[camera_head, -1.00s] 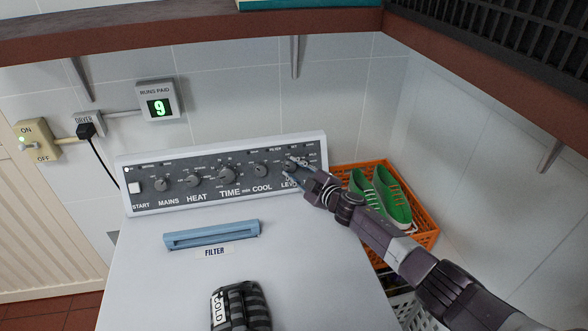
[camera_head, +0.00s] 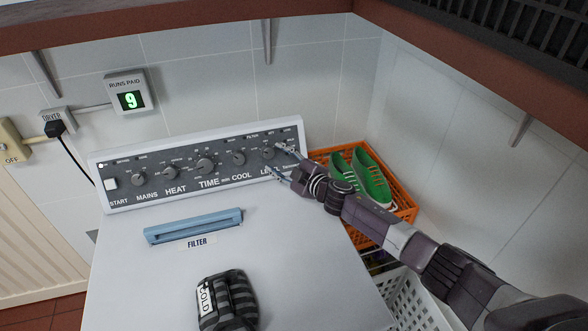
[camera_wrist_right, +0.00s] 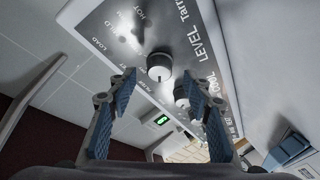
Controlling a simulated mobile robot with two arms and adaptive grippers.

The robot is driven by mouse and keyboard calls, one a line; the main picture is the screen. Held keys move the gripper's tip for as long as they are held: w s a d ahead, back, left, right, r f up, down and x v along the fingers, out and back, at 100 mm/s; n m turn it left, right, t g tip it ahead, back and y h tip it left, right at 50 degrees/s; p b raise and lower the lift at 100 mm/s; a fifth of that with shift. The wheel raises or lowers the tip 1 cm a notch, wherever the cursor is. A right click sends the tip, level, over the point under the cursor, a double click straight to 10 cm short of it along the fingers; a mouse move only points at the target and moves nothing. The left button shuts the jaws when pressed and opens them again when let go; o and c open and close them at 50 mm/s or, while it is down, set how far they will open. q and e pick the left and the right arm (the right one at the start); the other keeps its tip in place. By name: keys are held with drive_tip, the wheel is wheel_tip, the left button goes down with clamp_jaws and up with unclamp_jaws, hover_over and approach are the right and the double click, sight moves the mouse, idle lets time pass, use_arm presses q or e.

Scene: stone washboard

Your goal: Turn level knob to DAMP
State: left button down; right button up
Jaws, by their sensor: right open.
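The level knob (camera_head: 268,153) is the rightmost knob on the dryer's dark control panel, above the partly hidden LEVEL label. In the right wrist view, the level knob (camera_wrist_right: 159,66) is a round grey dial with a pale face and a small dark pointer mark. My right gripper (camera_head: 277,161) is open at the panel's right end, by the knob. In the wrist view, the fingers of the right gripper (camera_wrist_right: 165,88) are apart with blue pads, and the knob shows beyond the gap between them. I cannot read the knob's setting. My left gripper is not in view.
More knobs, including the time knob (camera_head: 206,166), line the panel to the left. An orange crate (camera_head: 403,206) with green shoes (camera_head: 371,178) stands right of the dryer, beneath my right arm. A blue filter handle (camera_head: 194,227) and dark striped bundle (camera_head: 229,301) lie on the dryer top.

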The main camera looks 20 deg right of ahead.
drive_tip(key=v, duration=0.8)
drive_tip(key=shift+s+d, duration=0.2)
drive_tip(key=shift+s, duration=0.15)
